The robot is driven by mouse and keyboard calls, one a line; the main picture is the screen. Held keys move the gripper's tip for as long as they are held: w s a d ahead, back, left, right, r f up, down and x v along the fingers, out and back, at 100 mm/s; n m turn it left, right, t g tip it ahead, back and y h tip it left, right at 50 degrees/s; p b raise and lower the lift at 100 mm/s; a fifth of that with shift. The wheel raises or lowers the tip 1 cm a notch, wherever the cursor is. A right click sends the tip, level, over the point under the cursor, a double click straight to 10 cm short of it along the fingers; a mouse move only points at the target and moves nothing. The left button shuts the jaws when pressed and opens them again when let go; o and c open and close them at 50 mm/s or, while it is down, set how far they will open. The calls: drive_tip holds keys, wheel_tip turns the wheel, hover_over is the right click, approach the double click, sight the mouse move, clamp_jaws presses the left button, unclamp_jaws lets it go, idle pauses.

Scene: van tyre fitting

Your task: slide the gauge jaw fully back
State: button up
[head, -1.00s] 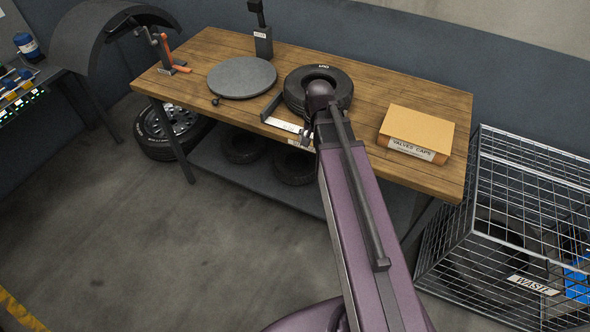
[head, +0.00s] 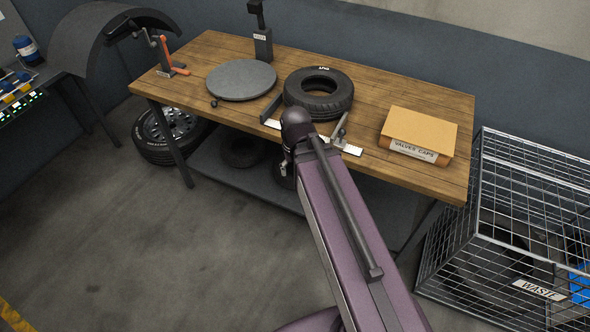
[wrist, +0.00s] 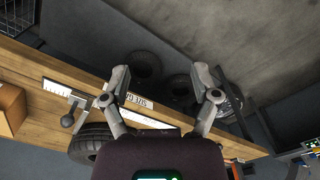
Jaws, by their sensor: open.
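The gauge is a flat pale bar (head: 349,149) along the front edge of the workbench. A dark fixed jaw (head: 271,107) stands at its left end. The sliding jaw (head: 341,127), a slim grey arm, stands to the right of a black tyre (head: 318,93) that lies flat on the bench. In the wrist view the sliding jaw's round knob (wrist: 68,120) shows left of my gripper (wrist: 161,83), whose two fingers are spread and empty. The tyre (wrist: 88,143) is partly hidden there. In the head view my arm covers most of the gripper.
A cardboard box of valve caps (head: 416,134) sits at the bench's right. A round grey turntable (head: 241,80) and a dark post (head: 262,40) stand left and behind. A wire cage (head: 510,230) stands right of the bench. Wheels and tyres lie below.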

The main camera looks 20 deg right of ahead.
idle(0.3)
wheel_tip(320, 180, up, 8)
drive_tip(key=f+m+y+p, duration=0.1)
drive_tip(key=y+p, duration=0.1)
drive_tip(key=p, duration=0.5)
hover_over(344, 129)
drive_tip(key=d, duration=0.2)
drive_tip(key=shift+s+d+r, duration=0.1)
drive_tip(key=shift+r, duration=0.15)
drive_tip(key=shift+f, duration=0.25)
drive_tip(key=a+f+b, duration=0.1)
drive_tip(key=f+b, duration=0.7)
drive_tip(key=b, duration=0.1)
drive_tip(key=a+f+b, duration=0.1)
drive_tip(key=f+b, duration=0.3)
drive_tip(key=f, duration=0.1)
drive_tip(key=shift+a, duration=0.3)
clamp_jaws()
